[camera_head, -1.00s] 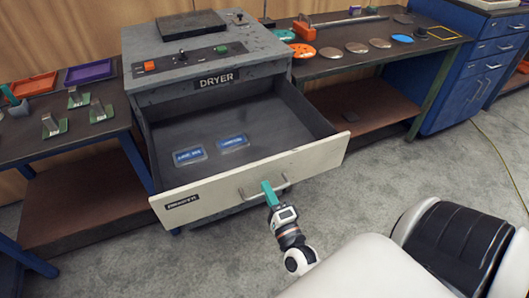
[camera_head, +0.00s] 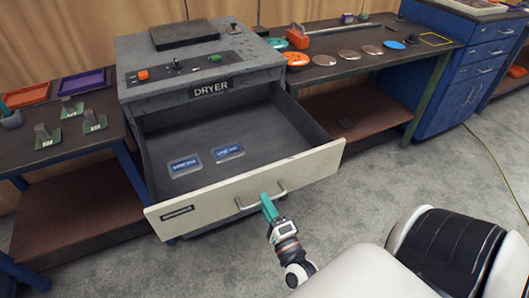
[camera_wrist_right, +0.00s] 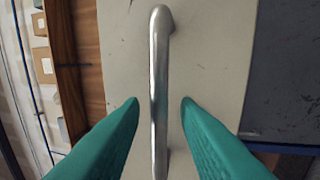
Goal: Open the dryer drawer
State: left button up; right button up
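The dryer (camera_head: 200,78) is a grey cabinet labelled DRYER. Its drawer (camera_head: 165,210) is pulled well out, with a pale front panel and a dark inside. Two blue-labelled packets (camera_head: 185,165) lie on the drawer floor. The drawer handle (camera_head: 262,199) is a metal bar on the front. My right gripper (camera_head: 268,206), with teal fingers, is at the handle. In the right wrist view the handle bar (camera_wrist_right: 159,90) passes between the two fingertips (camera_wrist_right: 160,104), with a gap on each side. My left gripper is not in view.
A bench on the left (camera_head: 65,145) holds green-based parts and orange and purple trays. A bench on the right (camera_head: 375,60) holds several discs. A blue cabinet (camera_head: 475,65) stands at far right. The grey floor before the drawer is open.

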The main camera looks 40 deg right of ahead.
jog(key=b+v, duration=0.2)
jog(key=v, duration=0.8)
jog(key=shift+s, duration=0.3)
jog(key=shift+a+f, duration=0.1)
jog(key=shift+f, duration=0.1)
